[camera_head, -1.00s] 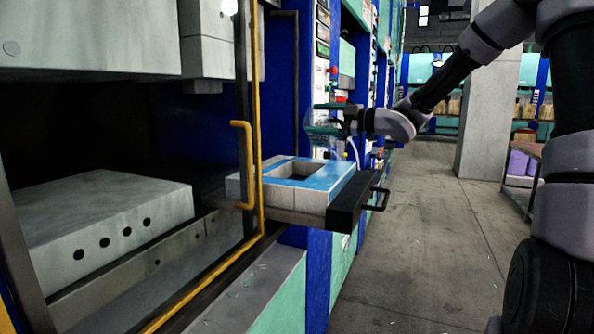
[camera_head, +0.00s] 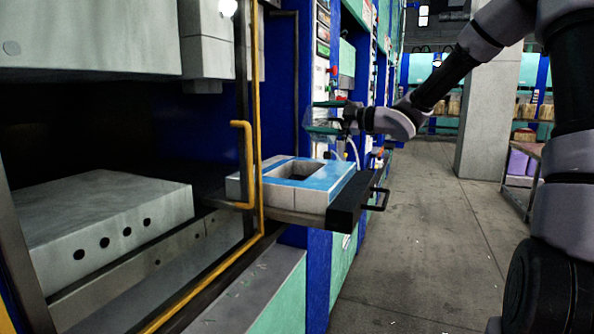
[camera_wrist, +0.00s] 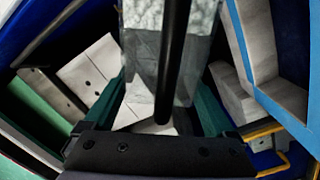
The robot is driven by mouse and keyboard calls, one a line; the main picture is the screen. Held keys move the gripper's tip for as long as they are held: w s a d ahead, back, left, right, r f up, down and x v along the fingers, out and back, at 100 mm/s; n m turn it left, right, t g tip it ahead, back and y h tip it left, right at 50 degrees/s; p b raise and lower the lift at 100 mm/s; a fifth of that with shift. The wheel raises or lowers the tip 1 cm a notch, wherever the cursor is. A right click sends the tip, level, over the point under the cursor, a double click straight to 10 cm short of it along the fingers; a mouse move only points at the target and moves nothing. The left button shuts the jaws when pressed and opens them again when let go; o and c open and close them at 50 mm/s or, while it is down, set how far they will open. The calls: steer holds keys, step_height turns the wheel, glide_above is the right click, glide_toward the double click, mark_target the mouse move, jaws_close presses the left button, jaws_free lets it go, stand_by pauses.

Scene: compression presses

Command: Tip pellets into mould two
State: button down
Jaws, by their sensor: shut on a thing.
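My gripper (camera_head: 330,117), with teal fingers, is shut on a clear container (camera_head: 318,120). It holds the container in the air above the far side of a mould. In the wrist view the container (camera_wrist: 150,72) sits between the fingers, with speckled grey matter at its upper end; a dark bar crosses in front of it. The mould (camera_head: 312,202) is a pale block with a blue top and a square cavity, resting on a pulled-out shelf. In the wrist view the mould (camera_wrist: 238,66) is at the right, apart from the container. I see no number on it. The cavity floor is hidden.
The shelf has a dark front bar (camera_head: 350,205) and a handle (camera_head: 381,198). A yellow rail (camera_head: 258,120) stands at the press opening. A grey block with holes (camera_head: 110,225) lies inside the press at left. The aisle floor (camera_head: 430,250) at right is clear.

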steer(key=shift+s+a+r+n, duration=0.1)
steer(key=shift+s+r+n, duration=0.1)
steer(key=shift+n, duration=0.65)
steer(key=shift+s+a+r+n, duration=0.1)
steer(key=shift+s+r+n, duration=0.1)
steer(key=shift+n, duration=0.65)
stand_by(0.5)
steer(key=shift+s+a+n, duration=0.3)
steer(key=shift+s+n, duration=0.45)
steer(key=shift+n, duration=0.15)
steer(key=shift+s+a+r+n, duration=0.1)
steer(key=shift+s+n, duration=0.05)
steer(key=shift+n, duration=0.45)
steer(key=shift+s+a+r+n, duration=0.1)
steer(key=shift+s+n, duration=0.05)
steer(key=shift+n, duration=0.45)
stand_by(0.7)
steer(key=shift+s+a+n, duration=0.1)
steer(key=shift+s+n, duration=0.2)
steer(key=shift+n, duration=0.6)
steer(key=shift+s+a+n, duration=0.1)
steer(key=shift+s+n, duration=0.15)
steer(key=shift+n, duration=0.65)
stand_by(1.2)
